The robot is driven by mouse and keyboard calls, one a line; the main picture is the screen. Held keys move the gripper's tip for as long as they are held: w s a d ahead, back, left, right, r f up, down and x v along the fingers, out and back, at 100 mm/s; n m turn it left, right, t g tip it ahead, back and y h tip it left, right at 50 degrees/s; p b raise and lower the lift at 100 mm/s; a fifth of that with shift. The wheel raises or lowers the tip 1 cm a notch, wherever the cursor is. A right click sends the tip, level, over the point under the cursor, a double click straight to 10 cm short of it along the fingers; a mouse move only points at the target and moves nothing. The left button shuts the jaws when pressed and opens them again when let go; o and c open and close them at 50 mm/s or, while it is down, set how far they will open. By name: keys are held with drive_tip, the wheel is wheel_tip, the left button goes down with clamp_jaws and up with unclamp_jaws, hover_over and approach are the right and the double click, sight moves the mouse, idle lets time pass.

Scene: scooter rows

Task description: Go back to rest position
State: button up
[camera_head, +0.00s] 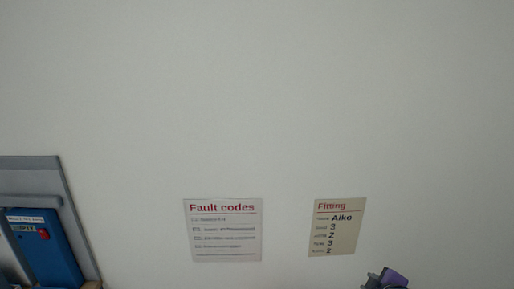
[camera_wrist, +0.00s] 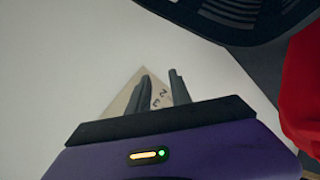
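My gripper (camera_wrist: 159,76) shows in the wrist view with its two dark fingers apart and nothing between them. Its purple body with a small lit display fills the bottom of that view. The fingers point at a pale wall, and the cream paper "Fitting" sheet (camera_wrist: 158,96) is seen behind and between them. In the head view, a small purple and dark part of my arm or gripper pokes in at the bottom edge, right of the middle; its fingers cannot be made out there.
A "Fault codes" sheet (camera_head: 222,230) and the "Fitting" sheet (camera_head: 337,227) hang on the bare wall (camera_head: 260,90). A blue unit with a red button (camera_head: 43,240) stands in a grey frame at the left. A red shape (camera_wrist: 302,85) and a dark slotted shape (camera_wrist: 232,12) edge the wrist view.

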drive_tip(key=s+a+r+m+t+b, duration=0.1)
drive_tip(key=s+a+m, duration=0.2)
drive_tip(key=s, duration=1.3)
drive_tip(key=s+a+r+m+t+b, duration=0.1)
drive_tip(key=s+a+m, duration=0.3)
drive_tip(key=s, duration=1.2)
drive_tip(key=s+a+r+m+t+y+b, duration=0.1)
drive_tip(key=s+a+r+m+t, duration=0.1)
drive_tip(key=s, duration=1.5)
drive_tip(key=shift+a+m+t, duration=0.3)
drive_tip(key=shift+a+m, duration=0.5)
drive_tip(key=shift+a, duration=0.45)
drive_tip(key=shift+a+r, duration=0.1)
